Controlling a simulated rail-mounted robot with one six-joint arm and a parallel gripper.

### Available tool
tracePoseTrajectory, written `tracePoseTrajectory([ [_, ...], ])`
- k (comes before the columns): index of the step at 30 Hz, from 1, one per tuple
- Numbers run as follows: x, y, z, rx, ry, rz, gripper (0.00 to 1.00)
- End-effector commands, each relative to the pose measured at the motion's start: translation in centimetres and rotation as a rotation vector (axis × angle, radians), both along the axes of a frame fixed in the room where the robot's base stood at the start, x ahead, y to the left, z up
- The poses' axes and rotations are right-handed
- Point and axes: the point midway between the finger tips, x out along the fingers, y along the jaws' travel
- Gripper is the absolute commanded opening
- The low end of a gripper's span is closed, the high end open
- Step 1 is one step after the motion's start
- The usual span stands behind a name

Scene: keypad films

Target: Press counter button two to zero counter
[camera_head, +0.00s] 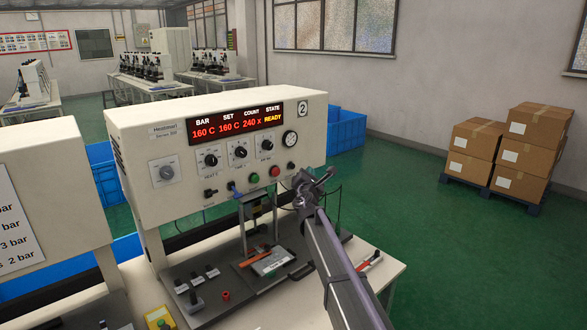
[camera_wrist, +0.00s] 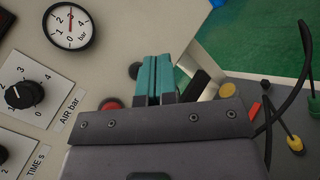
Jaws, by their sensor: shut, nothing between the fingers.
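The cream machine (camera_head: 130,130) bears a "2" badge (camera_head: 304,107). Its display (camera_head: 236,122) reads COUNT 240 x and READY. Along the panel's lower edge are a green button (camera_head: 254,178), a red button (camera_head: 275,171) and a small black button (camera_head: 291,166). No label naming the counter button is legible. My gripper (camera_head: 300,181) is in front of the panel's lower right. In the wrist view its teal fingers (camera_wrist: 155,75) are together and empty, beside a partly hidden dark button (camera_wrist: 135,70). The red button (camera_wrist: 110,103) shows at lower left. Contact cannot be told.
Knobs (camera_head: 211,160) and a pressure gauge (camera_head: 290,138) are on the panel. A press fixture (camera_head: 270,262) and cables lie below. Another cream machine (camera_head: 45,170) stands left. Boxes on a pallet (camera_head: 488,196) are far right, with clear green floor between.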

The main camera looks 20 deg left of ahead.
Motion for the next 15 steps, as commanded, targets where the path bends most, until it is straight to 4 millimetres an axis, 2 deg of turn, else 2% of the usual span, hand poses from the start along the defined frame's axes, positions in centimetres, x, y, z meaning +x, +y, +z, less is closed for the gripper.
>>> tracePoseTrajectory([
  [6, 1.8, 2.7, 0.0, 0.000, 0.000, 0.001, 0.00],
  [15, 2.2, 3.5, 0.0, 0.000, 0.000, 0.000, 0.00],
])
